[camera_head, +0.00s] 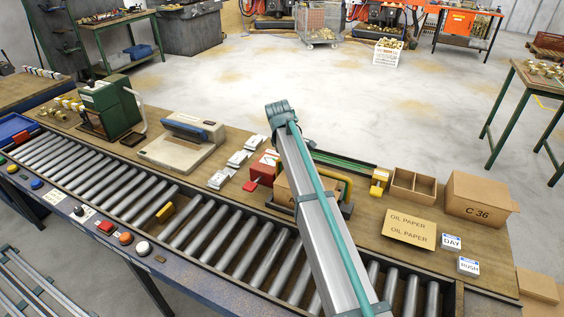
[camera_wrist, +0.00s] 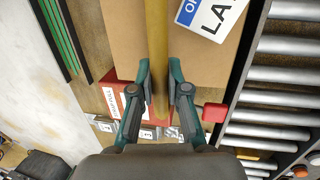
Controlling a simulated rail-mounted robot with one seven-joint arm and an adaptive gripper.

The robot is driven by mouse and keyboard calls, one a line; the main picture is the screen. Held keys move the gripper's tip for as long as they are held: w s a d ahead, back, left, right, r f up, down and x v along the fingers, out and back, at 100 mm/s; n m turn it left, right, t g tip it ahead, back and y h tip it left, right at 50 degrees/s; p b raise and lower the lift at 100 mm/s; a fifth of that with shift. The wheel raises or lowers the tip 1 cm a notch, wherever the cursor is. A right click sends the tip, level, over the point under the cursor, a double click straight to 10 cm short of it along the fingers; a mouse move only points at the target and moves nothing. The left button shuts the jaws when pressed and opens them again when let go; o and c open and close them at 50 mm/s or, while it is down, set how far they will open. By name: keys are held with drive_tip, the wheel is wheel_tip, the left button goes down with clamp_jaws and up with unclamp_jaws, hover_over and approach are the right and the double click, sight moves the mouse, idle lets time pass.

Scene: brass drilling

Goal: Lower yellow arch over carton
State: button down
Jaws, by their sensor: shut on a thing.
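The yellow arch (camera_wrist: 156,45) shows in the wrist view as a yellow bar running lengthwise through the middle of the picture. My gripper (camera_wrist: 161,88) is shut on this bar, one teal finger on each side. The brown carton (camera_wrist: 122,32) lies below the bar in that view; I cannot tell the height gap between them. In the head view, my arm covers much of the carton (camera_head: 284,192), and a bent yellow end of the arch (camera_head: 348,186) shows right of the arm. My gripper is hidden there.
A red box (camera_wrist: 107,96) with a red lever (camera_wrist: 214,112) stands close by the gripper. A roller conveyor (camera_head: 262,248) runs along the near side. A divided cardboard box (camera_head: 412,187), a yellow block (camera_head: 379,180) and the C 36 carton (camera_head: 480,196) stand to the right.

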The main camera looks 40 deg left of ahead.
drive_tip(key=shift+s+f, duration=0.1)
drive_tip(key=shift+f, duration=0.15)
drive_tip(key=c, duration=1.1)
unclamp_jaws()
drive_tip(key=shift+f, duration=0.1)
drive_tip(key=shift+c, duration=0.2)
drive_tip(key=shift+r, duration=0.2)
drive_tip(key=v, duration=1.1)
drive_tip(key=shift+r, duration=0.45)
drive_tip(key=shift+f, duration=0.15)
